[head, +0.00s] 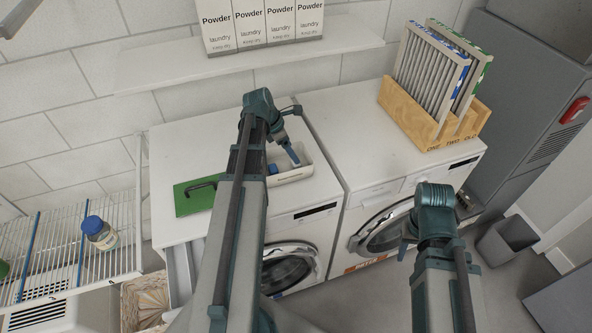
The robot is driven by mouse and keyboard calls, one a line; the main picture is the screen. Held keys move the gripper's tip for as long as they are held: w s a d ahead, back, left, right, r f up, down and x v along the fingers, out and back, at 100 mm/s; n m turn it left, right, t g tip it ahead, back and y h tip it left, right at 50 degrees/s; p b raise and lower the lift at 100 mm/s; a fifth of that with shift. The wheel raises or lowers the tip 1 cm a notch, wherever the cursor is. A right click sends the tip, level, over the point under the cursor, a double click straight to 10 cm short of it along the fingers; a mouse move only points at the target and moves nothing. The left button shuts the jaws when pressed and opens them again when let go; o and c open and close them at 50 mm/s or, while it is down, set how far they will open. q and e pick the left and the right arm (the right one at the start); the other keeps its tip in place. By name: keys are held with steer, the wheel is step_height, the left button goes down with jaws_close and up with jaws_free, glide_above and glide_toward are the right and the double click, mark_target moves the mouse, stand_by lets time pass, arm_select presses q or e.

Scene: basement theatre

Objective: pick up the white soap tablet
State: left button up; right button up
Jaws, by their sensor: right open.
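I cannot make out the white soap tablet. A white open tray (307,171) sits on the left washing machine top, with a small blue item (272,169) at its left end. My left arm reaches over this machine, and its gripper (293,156) points down over the tray, seen edge-on. Its jaw gap does not show, and the arm hides part of the tray. My right gripper (406,249) is open and hangs in front of the right washing machine (340,130), partly behind its own wrist.
A green board with a dark handle (195,196) lies left of the tray. A wooden rack (408,112) holds framed panels at the back right. A shelf (165,58) carries powder boxes (250,24). A wire rack with a bottle (101,234) stands left. A grey bin (507,243) stands right.

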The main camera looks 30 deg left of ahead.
arm_select(q)
steer(key=shift+s+b+x, duration=0.15)
steer(key=shift+b+x, duration=0.85)
steer(key=shift+x, duration=0.1)
steer(key=shift+s+b+x, duration=0.2)
steer(key=shift+b+x, duration=0.8)
steer(key=shift+x, duration=0.1)
steer(key=shift+w+d+f+b, duration=0.2)
steer(key=shift+w+f+b, duration=0.05)
steer(key=shift+f+b, duration=0.3)
steer(key=shift+r, duration=0.1)
steer(key=shift+c, duration=0.4)
jaws_close()
step_height(320, 180, up, 10)
steer(key=p, duration=1)
